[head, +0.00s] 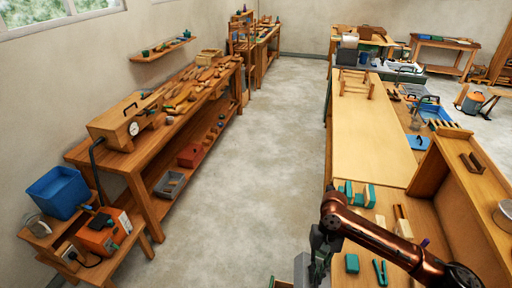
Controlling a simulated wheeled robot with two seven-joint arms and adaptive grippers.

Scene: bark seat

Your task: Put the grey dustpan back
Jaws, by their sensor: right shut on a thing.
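My right gripper (320,262) is low in the head view, right of centre, beside the left edge of the long workbench. Its fingers point down and are shut on a grey thing, which I take to be the grey dustpan (302,271). Only a small part of the dustpan shows, just left of the fingers; the rest is hidden by the gripper or cut off by the bottom edge. My left gripper is not in view.
A tool-covered bench (153,180) and a low stand with a blue bin (58,191) line the left wall. The grey floor (240,190) between is clear.

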